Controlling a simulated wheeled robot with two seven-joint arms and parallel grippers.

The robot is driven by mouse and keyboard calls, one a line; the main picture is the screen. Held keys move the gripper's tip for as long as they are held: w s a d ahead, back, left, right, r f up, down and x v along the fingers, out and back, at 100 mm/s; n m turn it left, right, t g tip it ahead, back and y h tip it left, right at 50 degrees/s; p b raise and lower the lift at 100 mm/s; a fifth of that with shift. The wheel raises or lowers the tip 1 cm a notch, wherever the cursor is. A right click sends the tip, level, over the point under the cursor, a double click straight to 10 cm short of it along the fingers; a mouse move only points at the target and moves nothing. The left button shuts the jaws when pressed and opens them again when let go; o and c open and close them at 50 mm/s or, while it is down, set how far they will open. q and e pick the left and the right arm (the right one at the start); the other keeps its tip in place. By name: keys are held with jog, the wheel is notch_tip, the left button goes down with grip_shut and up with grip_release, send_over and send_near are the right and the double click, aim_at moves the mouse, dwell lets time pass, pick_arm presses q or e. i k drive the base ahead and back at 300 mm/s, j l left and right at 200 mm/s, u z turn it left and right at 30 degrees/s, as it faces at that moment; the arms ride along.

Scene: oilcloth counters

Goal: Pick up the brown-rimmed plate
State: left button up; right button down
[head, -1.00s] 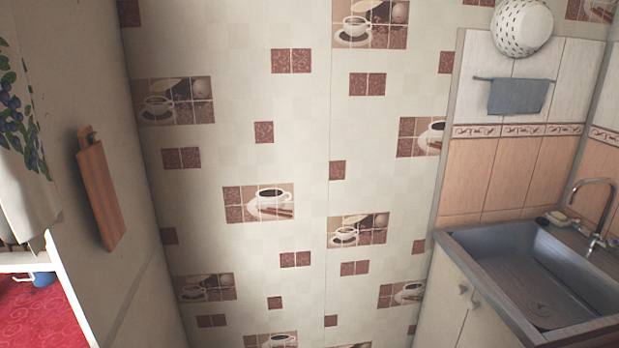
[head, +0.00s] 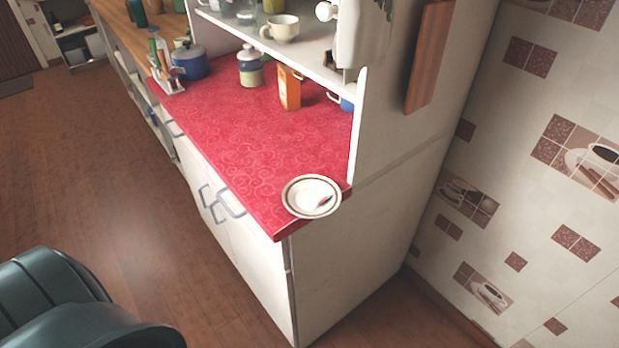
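The brown-rimmed plate (head: 296,207) is white with a dark brown ring. It lies at the near right corner of the red oilcloth counter (head: 262,140), close to the edge. A small dark-and-reddish item, perhaps a spoon or a printed mark, shows in its right half. Neither of my grippers is in view. A dark teal rounded part at the bottom left looks like part of my own body.
A blue pot (head: 189,62), a jar (head: 250,68) and an orange box (head: 289,88) stand farther back on the counter. A white shelf (head: 310,62) with a cup (head: 281,28) overhangs it. The wooden floor (head: 110,190) left of the counter is clear.

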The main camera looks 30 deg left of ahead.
aim_at(303, 195)
jog(key=i+l+u, duration=0.15)
jog(key=l+u, duration=0.25)
jog(key=i+l+u, duration=0.15)
jog(key=u, duration=0.3)
jog(key=l+u, duration=0.8)
jog(key=l, duration=0.1)
